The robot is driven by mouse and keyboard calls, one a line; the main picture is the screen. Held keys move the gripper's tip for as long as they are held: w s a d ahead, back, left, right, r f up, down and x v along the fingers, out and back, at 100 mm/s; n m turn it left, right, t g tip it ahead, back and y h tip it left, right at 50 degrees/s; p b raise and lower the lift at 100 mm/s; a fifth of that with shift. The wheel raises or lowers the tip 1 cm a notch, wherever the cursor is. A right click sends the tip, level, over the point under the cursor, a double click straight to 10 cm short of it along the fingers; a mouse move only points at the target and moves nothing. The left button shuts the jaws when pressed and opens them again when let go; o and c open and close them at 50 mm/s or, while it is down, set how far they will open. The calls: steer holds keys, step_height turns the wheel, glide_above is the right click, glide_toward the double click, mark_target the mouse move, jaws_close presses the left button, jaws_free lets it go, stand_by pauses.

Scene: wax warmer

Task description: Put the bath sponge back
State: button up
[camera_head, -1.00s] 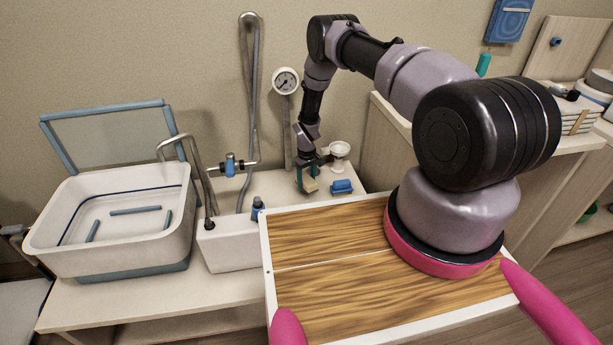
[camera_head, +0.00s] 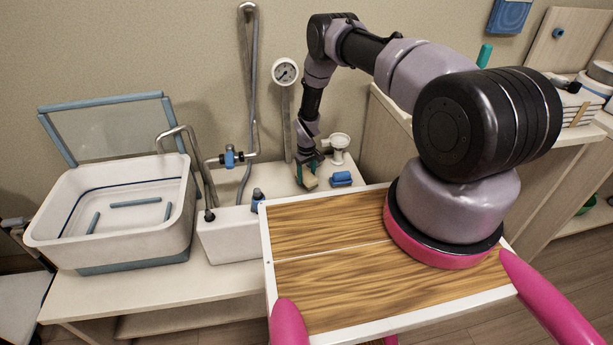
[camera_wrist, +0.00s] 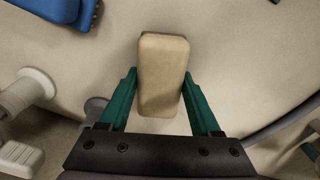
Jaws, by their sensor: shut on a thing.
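The bath sponge is a tan block with rounded edges, seen large in the wrist view (camera_wrist: 163,75) and small in the head view (camera_head: 310,183). My gripper (camera_wrist: 163,100) has its green fingers on either side of the sponge and is shut on it. In the head view my gripper (camera_head: 306,174) points down over the counter beside the wall. Whether the sponge touches the counter is hard to tell.
A blue block (camera_head: 341,179) lies just right of the sponge, and a white cup-like fixture (camera_head: 338,146) stands behind it. A pressure gauge (camera_head: 285,72) on a post is behind.

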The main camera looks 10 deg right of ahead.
steer(key=shift+f, duration=0.6)
stand_by(1.0)
steer(key=o, duration=1.3)
steer(key=shift+c, duration=0.2)
steer(key=shift+r, duration=0.1)
steer(key=shift+r, duration=3.95)
